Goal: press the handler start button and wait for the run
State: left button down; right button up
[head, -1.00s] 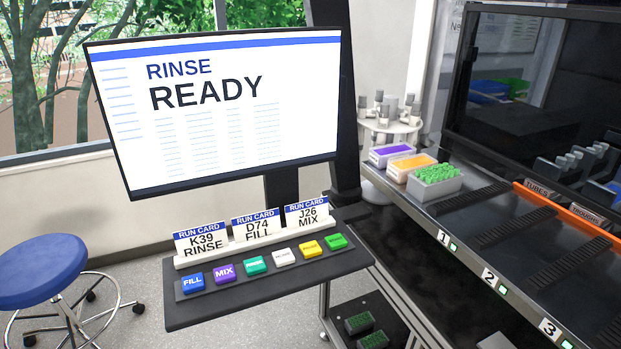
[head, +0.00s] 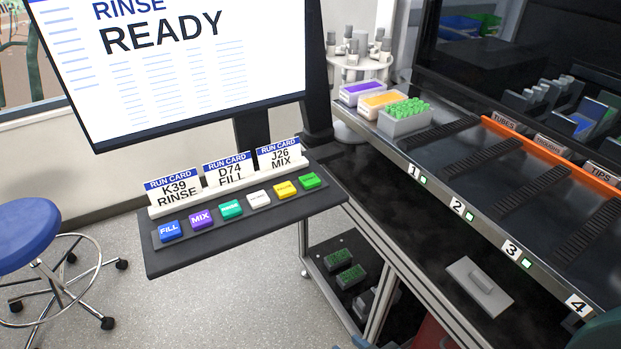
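The screen (head: 190,75) reads RINSE READY, with its top edge cut off. Below it, a dark shelf holds a row of coloured buttons. They are blue FILL (head: 169,231), purple MIX (head: 200,219), teal (head: 231,209), white (head: 259,198), yellow (head: 286,189) and green (head: 310,180). The labels on the last several are too small to read surely, so I cannot tell which one is start. Behind the buttons stand run cards K39 RINSE (head: 173,192), D74 FILL (head: 229,171) and J26 MIX (head: 280,155). Neither gripper shows.
The handler deck (head: 480,190) is at right, with numbered lanes and green lights. Purple (head: 365,92), orange (head: 387,103) and green-filled (head: 405,118) racks stand at its left end. A blue stool (head: 25,230) is at left. The floor (head: 240,290) below the shelf is clear.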

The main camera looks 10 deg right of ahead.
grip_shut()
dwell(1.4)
